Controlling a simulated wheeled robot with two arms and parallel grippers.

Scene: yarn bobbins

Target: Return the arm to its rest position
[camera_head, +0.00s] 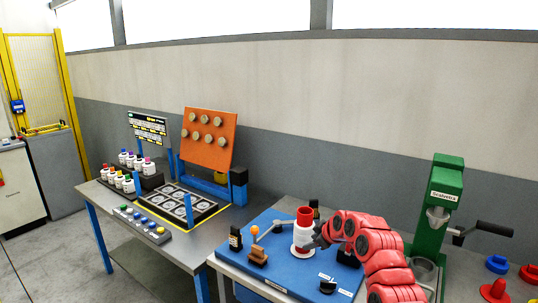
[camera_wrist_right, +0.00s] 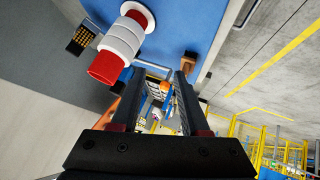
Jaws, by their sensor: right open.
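My right arm (camera_head: 378,252) is red and reaches in from the lower right in the head view. My right gripper (camera_head: 320,237) is just right of a white bobbin with a red core (camera_head: 303,234), which stands upright on a blue board (camera_head: 277,270). In the wrist view my right gripper (camera_wrist_right: 157,78) has its two dark fingers apart with nothing held between them. The white and red bobbin (camera_wrist_right: 122,42) shows beyond the fingers, to their upper left. My left gripper is not in view.
A green press (camera_head: 437,205) with a dark handle stands at the right. Red and blue pieces (camera_head: 497,263) lie beside it. Small black fixtures (camera_head: 235,239) and an orange-knobbed lever (camera_head: 255,232) stand on the board.

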